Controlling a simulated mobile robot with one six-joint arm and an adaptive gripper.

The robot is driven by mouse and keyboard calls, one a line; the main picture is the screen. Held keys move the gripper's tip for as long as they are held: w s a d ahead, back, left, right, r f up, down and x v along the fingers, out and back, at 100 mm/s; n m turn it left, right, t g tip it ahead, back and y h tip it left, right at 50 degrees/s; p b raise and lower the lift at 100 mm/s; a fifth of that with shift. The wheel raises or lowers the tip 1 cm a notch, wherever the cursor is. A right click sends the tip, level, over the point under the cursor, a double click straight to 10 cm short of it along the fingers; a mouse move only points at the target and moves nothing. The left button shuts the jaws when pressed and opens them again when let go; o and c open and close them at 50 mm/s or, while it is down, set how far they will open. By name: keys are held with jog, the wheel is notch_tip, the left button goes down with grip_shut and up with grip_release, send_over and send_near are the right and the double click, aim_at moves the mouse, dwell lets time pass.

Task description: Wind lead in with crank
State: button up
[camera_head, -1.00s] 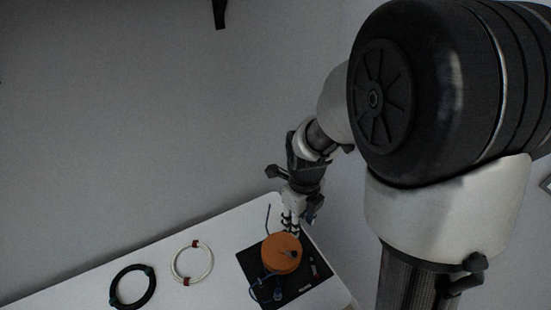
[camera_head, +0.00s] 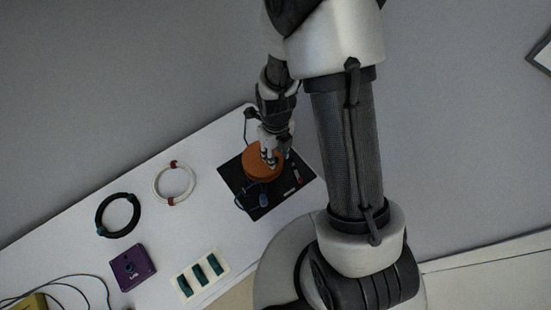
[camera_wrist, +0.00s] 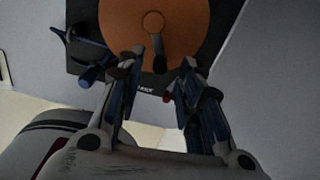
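The orange reel (camera_head: 253,168) sits on a black base (camera_head: 237,186) on the white table. It fills the top of the wrist view (camera_wrist: 205,22). A crank with a round hub and a short dark handle (camera_wrist: 159,58) shows on its face. My gripper (camera_head: 268,158) is over the reel. In the wrist view my gripper (camera_wrist: 160,72) is open, one finger on each side of the handle's end; I cannot tell whether either touches it. A blue lead or plug (camera_wrist: 90,72) lies left of the reel; it also shows in the head view (camera_head: 263,200).
On the white table (camera_head: 190,220) lie a white ring-shaped coil (camera_head: 158,184), a black coil (camera_head: 99,217), a purple box (camera_head: 122,272) and a pale block with green slots (camera_head: 201,273). A yellow item (camera_head: 30,303) with cables is at lower left. A wall rises behind.

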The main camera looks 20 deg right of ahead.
jog(key=shift+f, duration=1.15)
jog(key=shift+c, duration=0.5)
grip_shut()
